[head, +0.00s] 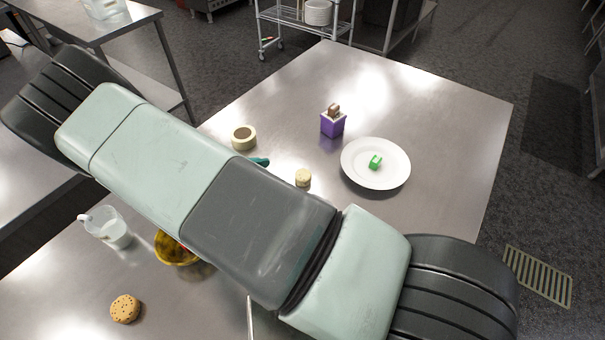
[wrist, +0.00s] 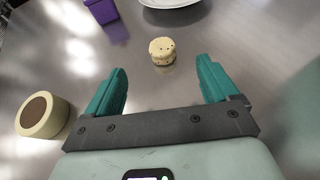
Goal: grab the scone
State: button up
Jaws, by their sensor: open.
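The scone (wrist: 162,51), a small pale, speckled round piece, stands upright on the metal table ahead of my gripper in the wrist view. In the head view the scone (head: 303,178) sits just beyond my arm, left of the plate. My gripper (wrist: 161,66) is open and empty, with its two teal fingers on either side of the line to the scone. The scone lies a little beyond the fingertips, and neither finger touches it. In the head view my arm hides most of the gripper; only a teal fingertip shows.
A yellow bowl (head: 171,252), glass jug (head: 113,233) and cookie (head: 125,309) are at the near left.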

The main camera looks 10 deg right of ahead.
aim_at(295, 175)
jog(key=x, duration=1.1)
jog(key=shift+s+a+f, duration=0.1)
jog(key=shift+s+f, duration=0.1)
jog(key=shift+f, duration=0.1)
jog(key=shift+c, duration=0.3)
jog(key=c, duration=1)
